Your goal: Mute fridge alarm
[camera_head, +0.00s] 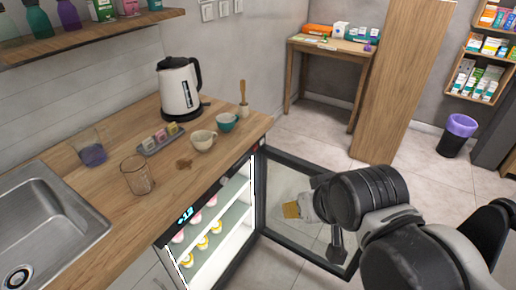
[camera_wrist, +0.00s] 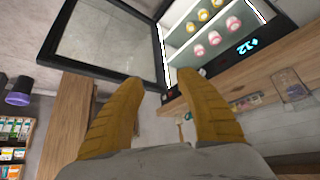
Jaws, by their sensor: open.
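The small fridge (camera_head: 215,225) is built in under the wooden counter, with its lit interior showing and its glass door (camera_head: 285,165) swung open to the right. A dark strip along its top edge bears a blue "+12" display (camera_head: 185,214), a pale round spot (camera_head: 223,181) and a small red spot (camera_head: 256,148). I cannot tell which is the alarm control. The wrist view shows the display (camera_wrist: 247,46) upside down. My gripper (camera_head: 291,210) is by the open door, apart from the strip. In the wrist view its yellow fingers (camera_wrist: 159,80) are spread and empty.
The counter (camera_head: 115,205) holds a kettle (camera_head: 180,88), cups, glasses, a small tray and a pestle, with a sink (camera_head: 45,230) at left. The open door extends across the floor beside my arm. A wooden table (camera_head: 333,46) and bin (camera_head: 458,135) stand farther back.

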